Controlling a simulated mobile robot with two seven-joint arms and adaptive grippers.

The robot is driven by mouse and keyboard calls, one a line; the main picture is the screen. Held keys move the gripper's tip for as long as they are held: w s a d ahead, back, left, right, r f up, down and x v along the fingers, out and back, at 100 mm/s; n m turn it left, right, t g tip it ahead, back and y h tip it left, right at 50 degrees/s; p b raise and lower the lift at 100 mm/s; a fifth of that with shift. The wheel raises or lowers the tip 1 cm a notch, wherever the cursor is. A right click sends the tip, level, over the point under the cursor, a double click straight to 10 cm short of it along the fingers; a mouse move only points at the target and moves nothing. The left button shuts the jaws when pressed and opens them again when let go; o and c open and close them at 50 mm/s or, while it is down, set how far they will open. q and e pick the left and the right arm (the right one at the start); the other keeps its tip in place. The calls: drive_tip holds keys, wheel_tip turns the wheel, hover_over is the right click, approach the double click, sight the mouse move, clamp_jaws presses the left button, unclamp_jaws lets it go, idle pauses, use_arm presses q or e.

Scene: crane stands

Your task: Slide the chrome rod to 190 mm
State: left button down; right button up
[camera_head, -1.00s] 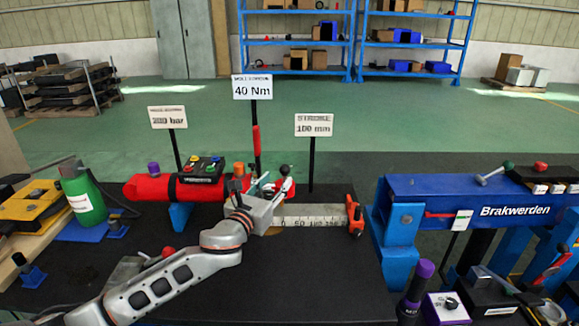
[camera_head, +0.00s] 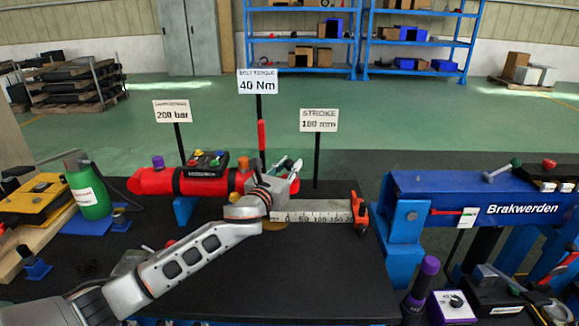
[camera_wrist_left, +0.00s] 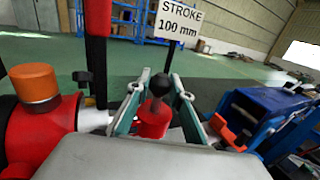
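The red cylinder (camera_head: 155,181) lies on the dark bench, left of my left gripper (camera_head: 287,172). In the left wrist view, a short pale bright length, likely the chrome rod (camera_wrist_left: 95,120), shows beside the red body. The rest of the rod is hidden. My left gripper (camera_wrist_left: 160,88) has its fingers apart, either side of a red piece with a black ball knob (camera_wrist_left: 159,84); I see no clear grip. A white scale (camera_head: 315,217) marked from 0 to about 200 runs to the right, ending near an orange-red bracket (camera_head: 359,212). My right gripper is not in view.
The stroke sign (camera_head: 319,120) behind the scale reads 100 mm in the left wrist view. A button box (camera_head: 206,165) stands by the red cylinder. The blue Brakwerden beam (camera_head: 450,200) stands at the right. The bench front is mostly clear apart from my arm.

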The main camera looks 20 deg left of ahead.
use_arm(q)
drive_tip(key=shift+w+d+r, duration=0.1)
drive_tip(key=shift+d, duration=0.45)
drive_tip(key=w+d, duration=0.1)
drive_tip(key=d, duration=0.5)
drive_tip(key=w+d, duration=0.2)
drive_tip(key=d, duration=0.3)
drive_tip(key=w+d, duration=0.2)
drive_tip(key=d, duration=0.4)
drive_tip(key=shift+d, duration=0.3)
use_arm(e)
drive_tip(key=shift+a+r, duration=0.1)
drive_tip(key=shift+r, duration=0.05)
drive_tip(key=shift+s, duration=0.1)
use_arm(q)
drive_tip(key=c, duration=1.8)
unclamp_jaws()
drive_tip(key=shift+a, duration=0.1)
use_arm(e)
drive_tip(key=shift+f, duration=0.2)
